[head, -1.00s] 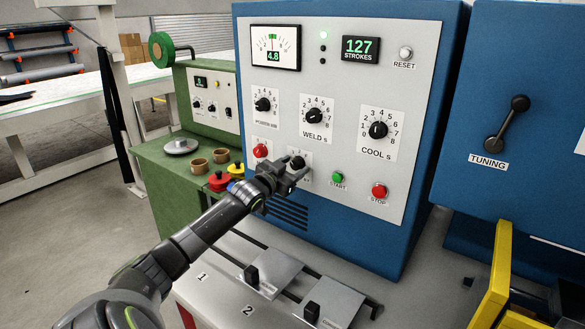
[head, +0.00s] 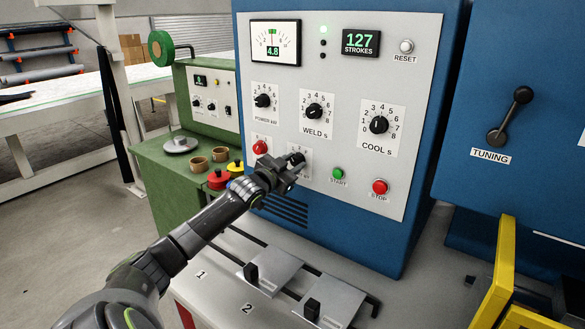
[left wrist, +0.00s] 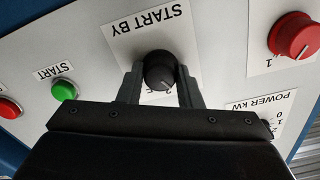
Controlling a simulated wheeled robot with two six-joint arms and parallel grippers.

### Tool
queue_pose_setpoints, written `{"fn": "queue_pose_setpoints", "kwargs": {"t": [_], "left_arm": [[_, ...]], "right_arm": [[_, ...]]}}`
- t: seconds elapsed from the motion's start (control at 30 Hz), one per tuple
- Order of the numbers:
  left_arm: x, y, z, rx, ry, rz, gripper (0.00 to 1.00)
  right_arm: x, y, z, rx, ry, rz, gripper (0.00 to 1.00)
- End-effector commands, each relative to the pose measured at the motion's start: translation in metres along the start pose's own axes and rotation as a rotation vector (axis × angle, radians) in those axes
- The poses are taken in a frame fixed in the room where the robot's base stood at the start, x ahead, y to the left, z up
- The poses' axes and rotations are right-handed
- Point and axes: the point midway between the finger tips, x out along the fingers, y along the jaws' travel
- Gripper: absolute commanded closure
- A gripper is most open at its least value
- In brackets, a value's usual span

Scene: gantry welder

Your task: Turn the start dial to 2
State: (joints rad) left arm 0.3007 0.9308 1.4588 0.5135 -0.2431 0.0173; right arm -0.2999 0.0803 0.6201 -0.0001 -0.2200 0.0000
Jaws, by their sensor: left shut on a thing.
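The start dial (left wrist: 160,70) is a black round knob on a white plate labelled START BY, seen upside down in the left wrist view. In the head view the dial (head: 296,159) is mostly covered by my left gripper (head: 290,168). The two fingers of my left gripper (left wrist: 160,88) stand on either side of the knob and are shut on it. A light pointer line shows on the knob. The figures near it are partly hidden, so I cannot read the setting surely. My right gripper is not in view.
A red knob (head: 260,147) sits close left of the dial. The green START button (head: 338,174) and red STOP button (head: 380,187) are to its right. The power (head: 263,101), weld (head: 314,111) and cool (head: 379,125) dials are above. Metal plates (head: 274,270) lie below.

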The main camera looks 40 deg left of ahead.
Motion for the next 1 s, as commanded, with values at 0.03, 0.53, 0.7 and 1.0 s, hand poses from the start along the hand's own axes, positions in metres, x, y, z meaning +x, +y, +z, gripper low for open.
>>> {"fn": "queue_pose_setpoints", "kwargs": {"t": [0.03, 0.53, 0.7, 1.0], "left_arm": [[0.0, 0.002, 0.004, 0.037, 0.0, 0.0, 0.91], [0.0, 0.001, 0.001, 0.408, 0.001, 0.0, 0.91], [0.0, 0.001, 0.001, 0.487, 0.0, 0.001, 0.91], [0.0, 0.001, 0.001, 0.544, -0.001, 0.001, 0.91]], "right_arm": [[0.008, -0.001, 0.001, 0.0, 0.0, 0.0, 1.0], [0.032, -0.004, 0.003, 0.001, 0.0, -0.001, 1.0], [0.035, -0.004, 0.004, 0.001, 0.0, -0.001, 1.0], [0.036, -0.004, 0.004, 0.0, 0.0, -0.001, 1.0]]}}
